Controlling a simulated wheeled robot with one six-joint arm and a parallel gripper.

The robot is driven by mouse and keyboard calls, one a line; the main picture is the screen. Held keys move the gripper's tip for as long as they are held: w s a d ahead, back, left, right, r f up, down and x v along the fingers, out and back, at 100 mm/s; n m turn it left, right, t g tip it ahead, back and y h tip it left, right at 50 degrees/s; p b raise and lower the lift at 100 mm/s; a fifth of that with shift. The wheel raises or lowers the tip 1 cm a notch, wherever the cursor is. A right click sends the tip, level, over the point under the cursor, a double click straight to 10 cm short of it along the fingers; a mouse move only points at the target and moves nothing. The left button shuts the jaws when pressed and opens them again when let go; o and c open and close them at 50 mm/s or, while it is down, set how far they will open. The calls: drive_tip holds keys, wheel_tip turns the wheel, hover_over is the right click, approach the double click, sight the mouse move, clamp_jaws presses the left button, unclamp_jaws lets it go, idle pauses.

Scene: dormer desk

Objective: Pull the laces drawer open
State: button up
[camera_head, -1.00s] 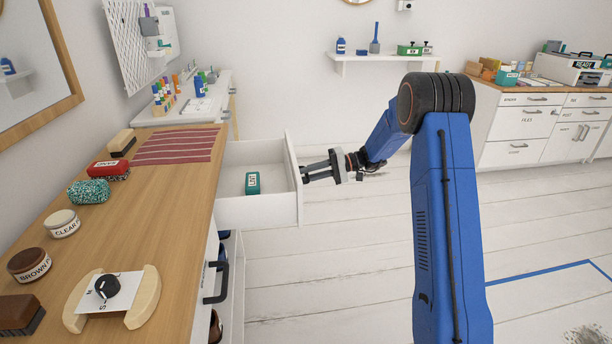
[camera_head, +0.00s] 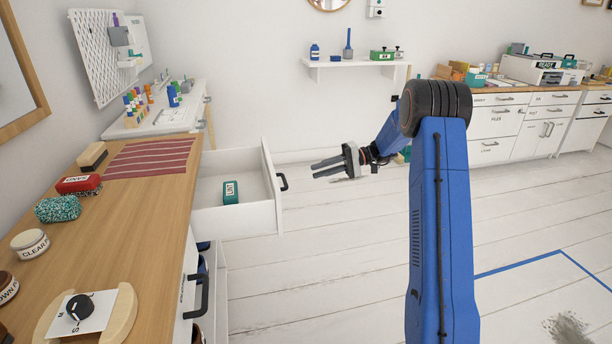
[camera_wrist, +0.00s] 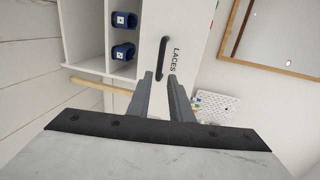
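The laces drawer (camera_head: 240,222) stands pulled out from the wooden-topped bench, with a green labelled box (camera_head: 231,192) inside. Its front carries a black handle (camera_head: 283,182). In the wrist view the drawer front (camera_wrist: 185,60) reads "LACES", and the handle (camera_wrist: 163,58) lies beyond the fingertips. My gripper (camera_head: 314,169) is to the right of the handle, apart from it, with its fingers spread and nothing between them. The fingers also show in the wrist view (camera_wrist: 160,82), with a gap between them.
A lower black handle (camera_head: 196,297) is on the bench front, near an open cubby. The benchtop (camera_head: 150,215) holds brushes, tins and a dial. A wall shelf (camera_head: 350,64) and white cabinets (camera_head: 495,130) stand behind.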

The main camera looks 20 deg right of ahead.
drive_tip(key=shift+v, duration=1.8)
drive_tip(key=s+a+r+h, duration=0.3)
drive_tip(key=s+a, duration=0.1)
drive_tip(key=s, duration=0.4)
drive_tip(key=s+a+r+g+h, duration=0.1)
drive_tip(key=s+a+r+h, duration=0.15)
drive_tip(key=s, duration=0.55)
drive_tip(key=s+a+r+h, duration=0.2)
drive_tip(key=s+a+r, duration=0.2)
drive_tip(key=s, duration=0.4)
drive_tip(key=s+d+f+t+h, duration=0.2)
drive_tip(key=s+h, duration=0.2)
drive_tip(key=s, duration=0.9)
drive_tip(key=s+d+f+t+h, duration=0.2)
drive_tip(key=s+t+h, duration=0.1)
drive_tip(key=s, duration=1.1)
drive_tip(key=shift+d+h, duration=0.2)
drive_tip(key=shift+h, duration=0.35)
